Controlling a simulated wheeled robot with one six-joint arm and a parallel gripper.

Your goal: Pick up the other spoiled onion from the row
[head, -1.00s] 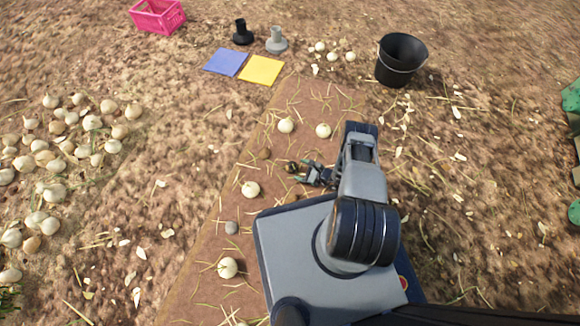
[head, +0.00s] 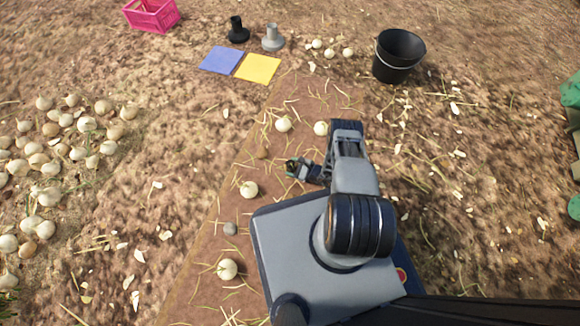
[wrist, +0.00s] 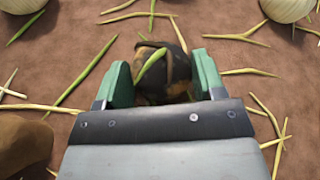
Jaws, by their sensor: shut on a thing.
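My gripper (head: 295,169) is over the soil row (head: 205,270), left of my arm. In the wrist view its green fingers (wrist: 161,80) are closed on a dark, brown-and-black spoiled onion (wrist: 155,92). The fingers and palm hide part of this onion, and a green straw lies across it. I cannot tell whether it is clear of the soil. Pale onions stand on the row: two beyond my gripper (head: 283,124) (head: 321,128), one to its left (head: 249,189) and one nearer (head: 227,268).
A grey stone-like lump (head: 230,228) and a brown lump (head: 262,152) lie on the row. A black bucket (head: 399,57), blue mat (head: 222,60), yellow mat (head: 257,68) and pink crate (head: 151,15) stand beyond. An onion pile (head: 60,140) lies left.

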